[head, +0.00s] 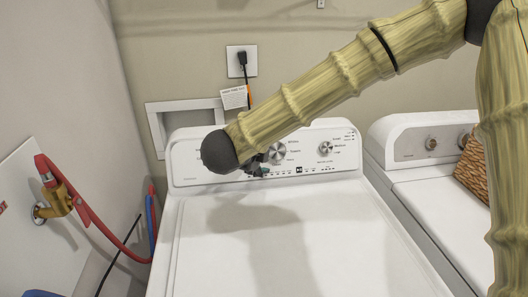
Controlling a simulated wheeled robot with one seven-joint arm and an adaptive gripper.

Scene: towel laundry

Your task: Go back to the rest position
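My arm reaches in from the upper right of the head view, and its dark end hangs over the back of a white washing machine (330,245). My gripper (258,170) shows as a small dark shape just in front of the machine's control panel (190,162). It is mostly hidden behind my arm's end, so its fingers cannot be made out. I see nothing held in it. I cannot tell whether it touches the panel. The lid looks shut, with the arm's shadow on it.
A second white machine (408,140) stands at the right, with a wicker basket (473,172) on it, partly behind my arm. Red and blue hoses (82,215) and a brass valve (60,199) are at the left wall. An outlet (242,60) is on the back wall.

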